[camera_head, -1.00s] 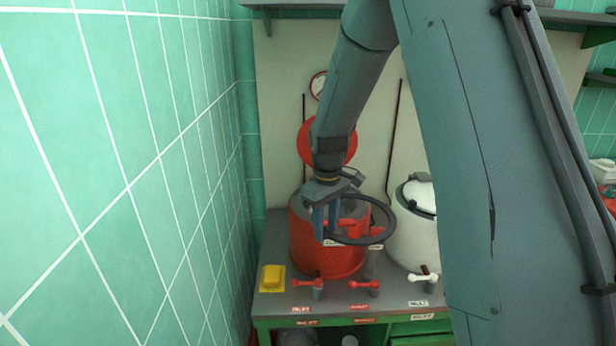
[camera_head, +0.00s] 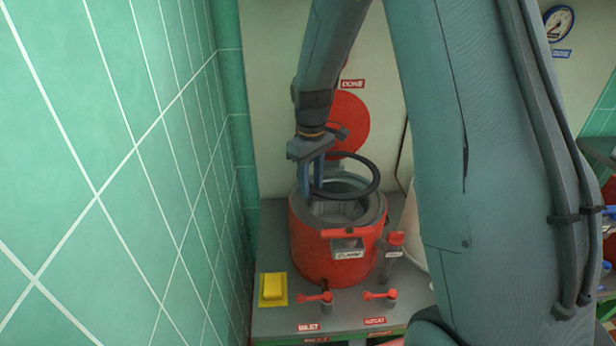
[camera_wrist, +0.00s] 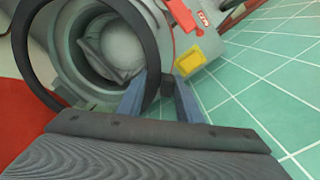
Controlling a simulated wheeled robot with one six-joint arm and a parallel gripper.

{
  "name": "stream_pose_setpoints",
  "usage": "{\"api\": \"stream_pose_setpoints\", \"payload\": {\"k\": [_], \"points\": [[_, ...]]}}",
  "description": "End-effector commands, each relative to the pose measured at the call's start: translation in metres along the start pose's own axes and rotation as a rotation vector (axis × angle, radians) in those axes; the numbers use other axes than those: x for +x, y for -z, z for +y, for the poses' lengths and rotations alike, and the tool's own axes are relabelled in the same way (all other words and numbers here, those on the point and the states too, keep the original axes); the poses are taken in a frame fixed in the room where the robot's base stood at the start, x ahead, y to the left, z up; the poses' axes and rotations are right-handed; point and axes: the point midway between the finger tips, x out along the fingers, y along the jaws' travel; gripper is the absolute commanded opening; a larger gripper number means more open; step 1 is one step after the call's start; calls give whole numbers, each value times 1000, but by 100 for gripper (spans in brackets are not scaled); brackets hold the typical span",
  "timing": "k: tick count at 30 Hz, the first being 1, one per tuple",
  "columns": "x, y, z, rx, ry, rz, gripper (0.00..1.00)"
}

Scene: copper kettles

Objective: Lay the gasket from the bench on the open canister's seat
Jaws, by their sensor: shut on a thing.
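My gripper (camera_head: 316,178) is shut on the rim of a black ring gasket (camera_head: 369,165) and holds it up over the open red canister (camera_head: 322,245). The gasket looks tilted and apart from the canister's grey seat (camera_head: 378,209). In the wrist view the gasket (camera_wrist: 142,22) crosses in front of the canister's open mouth (camera_wrist: 62,42), off-centre from it. The fingers (camera_wrist: 158,98) close on its near edge. A grey lumpy content shows inside the canister. Its round red lid (camera_head: 350,122) stands raised behind. The gasket and gripper hide part of the seat.
A yellow block on a yellow pad (camera_head: 272,288) lies left of the canister. Red-handled taps (camera_head: 380,295) line the bench front. A white vessel (camera_head: 412,235) stands close on the right, mostly behind my arm. A green tiled wall (camera_head: 120,180) bounds the left.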

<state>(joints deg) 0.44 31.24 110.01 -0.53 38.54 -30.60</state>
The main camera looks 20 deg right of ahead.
Motion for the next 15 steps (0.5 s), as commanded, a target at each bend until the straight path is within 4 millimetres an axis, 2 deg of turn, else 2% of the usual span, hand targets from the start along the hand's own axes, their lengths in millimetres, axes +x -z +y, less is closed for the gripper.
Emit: {"api": "stream_pose_setpoints", "payload": {"k": [8, 15], "points": [[14, 0, 0, 0, 0, 0, 5], [35, 1, -1, -2, 0, 0, 5]]}}
